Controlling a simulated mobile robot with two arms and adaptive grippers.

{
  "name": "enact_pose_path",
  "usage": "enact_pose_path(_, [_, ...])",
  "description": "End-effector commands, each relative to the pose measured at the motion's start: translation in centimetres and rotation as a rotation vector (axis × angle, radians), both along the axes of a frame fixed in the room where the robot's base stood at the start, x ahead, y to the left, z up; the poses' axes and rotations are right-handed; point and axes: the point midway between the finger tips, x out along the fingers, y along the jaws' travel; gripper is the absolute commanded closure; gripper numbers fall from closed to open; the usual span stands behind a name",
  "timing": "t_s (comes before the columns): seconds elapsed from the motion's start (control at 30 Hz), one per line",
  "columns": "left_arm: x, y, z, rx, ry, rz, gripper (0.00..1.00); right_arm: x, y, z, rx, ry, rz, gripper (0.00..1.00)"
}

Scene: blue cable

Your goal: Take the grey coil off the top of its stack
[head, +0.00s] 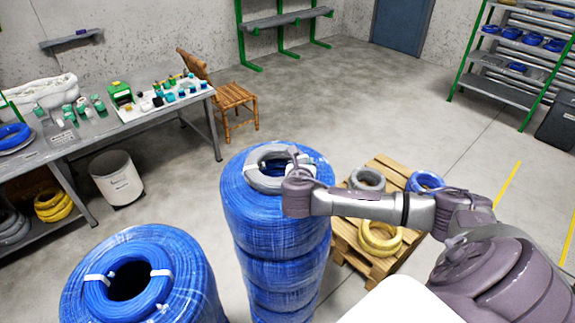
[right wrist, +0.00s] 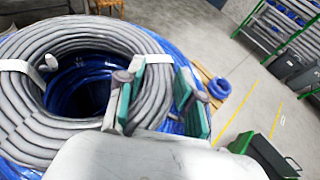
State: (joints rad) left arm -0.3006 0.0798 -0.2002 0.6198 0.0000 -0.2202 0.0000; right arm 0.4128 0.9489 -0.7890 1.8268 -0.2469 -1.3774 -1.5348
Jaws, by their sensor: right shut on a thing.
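The grey coil (head: 255,176), bound with white bands, lies on top of the tall stack of blue coils (head: 268,222) in the middle of the head view. In the right wrist view the grey coil (right wrist: 45,130) fills the left side, with blue cable showing through its hole and around it. My right gripper (head: 299,165) is at the right side of the grey coil. In the right wrist view its green-padded fingers (right wrist: 160,98) stand on either side of the ring's wall, one in the hole and one outside, shut on it. My left gripper is not in view.
A second blue stack (head: 185,278) stands at the front left. A wooden pallet (head: 345,240) with grey, blue and yellow coils lies behind my right arm. A workbench (head: 120,124), white bin (head: 118,180) and wooden chair (head: 233,98) are at the left. The floor behind is free.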

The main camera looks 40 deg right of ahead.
Motion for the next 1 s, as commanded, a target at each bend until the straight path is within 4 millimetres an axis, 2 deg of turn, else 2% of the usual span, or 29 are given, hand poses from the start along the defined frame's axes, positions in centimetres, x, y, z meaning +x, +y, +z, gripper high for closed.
enact_pose_path(0.03, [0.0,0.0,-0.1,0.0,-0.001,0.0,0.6,-0.2,0.2,-0.6,0.006,0.013,0.003,1.0])
enact_pose_path(0.17, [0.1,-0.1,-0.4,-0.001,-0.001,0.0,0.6,-0.2,0.2,-0.3,0.006,0.013,0.003,1.0])
enact_pose_path(0.27, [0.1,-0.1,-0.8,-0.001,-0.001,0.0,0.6,-0.2,0.2,0.6,0.006,0.011,0.003,1.0])
enact_pose_path(0.47, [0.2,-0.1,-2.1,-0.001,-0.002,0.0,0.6,-0.1,0.1,3.6,0.004,0.001,0.003,1.0])
enact_pose_path(0.8, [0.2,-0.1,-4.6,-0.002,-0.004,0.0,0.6,-4.4,-5.6,7.7,-0.009,0.004,-0.001,1.0])
enact_pose_path(1.0, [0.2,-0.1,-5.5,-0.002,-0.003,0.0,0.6,-6.1,-7.8,9.6,-0.006,0.004,0.001,1.0])
